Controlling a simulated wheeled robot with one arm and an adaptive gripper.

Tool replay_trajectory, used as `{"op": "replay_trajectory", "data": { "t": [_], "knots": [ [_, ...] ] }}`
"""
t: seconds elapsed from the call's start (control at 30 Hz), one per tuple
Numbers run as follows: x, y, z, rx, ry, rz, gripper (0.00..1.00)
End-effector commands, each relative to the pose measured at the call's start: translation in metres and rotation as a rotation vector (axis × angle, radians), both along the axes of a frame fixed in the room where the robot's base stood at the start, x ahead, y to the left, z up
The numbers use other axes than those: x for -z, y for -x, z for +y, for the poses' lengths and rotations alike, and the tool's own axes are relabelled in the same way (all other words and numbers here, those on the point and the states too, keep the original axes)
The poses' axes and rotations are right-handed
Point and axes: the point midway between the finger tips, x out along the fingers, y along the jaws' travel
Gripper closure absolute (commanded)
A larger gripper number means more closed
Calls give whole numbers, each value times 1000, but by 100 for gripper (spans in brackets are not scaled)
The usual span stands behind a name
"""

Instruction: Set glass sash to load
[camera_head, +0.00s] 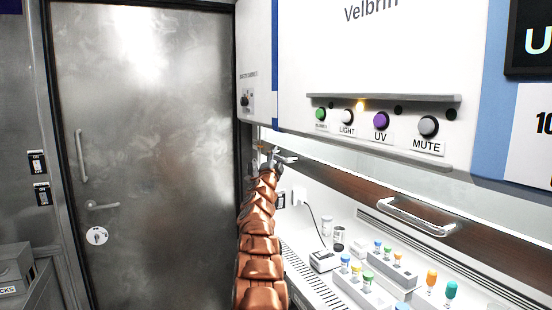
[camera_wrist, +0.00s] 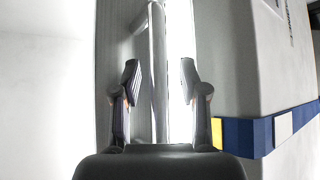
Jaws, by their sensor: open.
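The glass sash (camera_head: 470,183) of the cabinet is partly raised, with a dark brown bar (camera_head: 350,187) along its lower edge. A metal handle (camera_head: 415,217) sits on the right part of the bar. A second pale handle (camera_head: 286,157) is at the left end, beside my gripper (camera_head: 268,157). In the wrist view my gripper (camera_wrist: 160,82) is open, its two fingers on either side of a light metal bar (camera_wrist: 157,45) that looks like this left handle. Contact with the fingers cannot be told. Any sash height marking is not readable.
A panel of knobs, including a purple UV knob (camera_head: 381,120), is above the sash. A steel door (camera_head: 150,160) is at the left.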

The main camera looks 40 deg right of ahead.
Motion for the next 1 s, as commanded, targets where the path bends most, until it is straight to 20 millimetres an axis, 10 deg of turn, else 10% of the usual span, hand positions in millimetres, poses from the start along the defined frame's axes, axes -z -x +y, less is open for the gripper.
{"op": "replay_trajectory", "data": {
  "t": [1.0],
  "knots": [
    [14,20,32,4,-2,-1,57]
  ]
}}
